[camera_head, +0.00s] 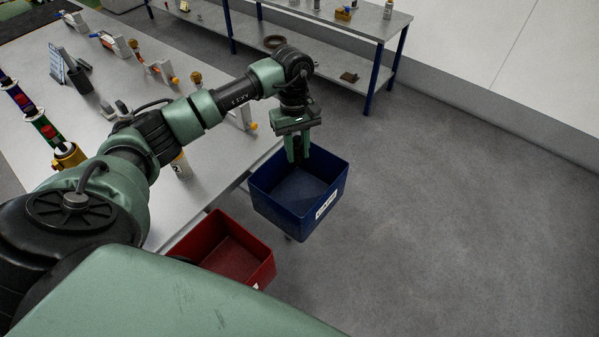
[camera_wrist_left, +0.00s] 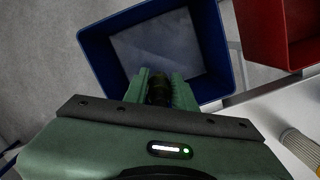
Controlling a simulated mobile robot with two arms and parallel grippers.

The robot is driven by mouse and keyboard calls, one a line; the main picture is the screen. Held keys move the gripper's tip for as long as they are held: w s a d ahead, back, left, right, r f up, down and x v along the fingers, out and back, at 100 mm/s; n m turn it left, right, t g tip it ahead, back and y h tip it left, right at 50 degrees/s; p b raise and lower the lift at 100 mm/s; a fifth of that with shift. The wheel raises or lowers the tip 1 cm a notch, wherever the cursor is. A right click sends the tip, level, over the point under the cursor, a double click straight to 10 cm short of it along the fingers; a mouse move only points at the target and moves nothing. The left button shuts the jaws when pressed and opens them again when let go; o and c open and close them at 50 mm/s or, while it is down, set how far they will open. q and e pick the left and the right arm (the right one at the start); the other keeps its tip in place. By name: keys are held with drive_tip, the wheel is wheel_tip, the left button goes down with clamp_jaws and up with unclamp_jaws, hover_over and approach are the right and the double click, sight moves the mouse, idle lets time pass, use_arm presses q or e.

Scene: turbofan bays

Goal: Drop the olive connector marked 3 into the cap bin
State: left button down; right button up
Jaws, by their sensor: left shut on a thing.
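My left gripper (camera_head: 297,150) hangs above the blue bin (camera_head: 312,224), near its far side. It is shut on a dark, roughly cylindrical connector, which shows between the fingers in the left wrist view (camera_wrist_left: 158,90). Its olive colour is hard to make out and no number can be read on it. The blue bin also shows in the left wrist view (camera_wrist_left: 97,58), open and with a bare floor where visible. It has a white label too small to read, so I cannot tell if it is the cap bin. My right gripper is not in view.
A red bin (camera_head: 262,270) sits beside the blue one at the table's edge. A pale cylinder (camera_head: 181,166) stands on the grey table (camera_head: 215,160) under my left arm. Several fixtures line the table's far part. A shelf bench (camera_head: 345,22) stands behind; the floor at right is clear.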

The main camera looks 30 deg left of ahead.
sight(296, 138)
use_arm(q)
drive_tip(key=shift+s+f, duration=0.1)
drive_tip(key=shift+f, duration=0.15)
drive_tip(key=c, duration=1.1)
unclamp_jaws()
drive_tip(key=shift+o, duration=0.2)
drive_tip(key=r, duration=0.2)
drive_tip(key=r+b, duration=0.1)
drive_tip(key=r, duration=0.1)
drive_tip(key=r+b, duration=0.1)
drive_tip(key=r, duration=0.2)
drive_tip(key=shift+w+a, duration=0.3)
drive_tip(key=shift+a, duration=0.1)
drive_tip(key=shift+r, duration=0.4)
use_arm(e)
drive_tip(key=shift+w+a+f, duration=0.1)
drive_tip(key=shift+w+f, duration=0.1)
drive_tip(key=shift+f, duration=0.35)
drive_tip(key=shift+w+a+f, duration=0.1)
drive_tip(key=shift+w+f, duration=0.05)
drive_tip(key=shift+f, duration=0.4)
use_arm(q)
drive_tip(key=shift+s+f, duration=0.1)
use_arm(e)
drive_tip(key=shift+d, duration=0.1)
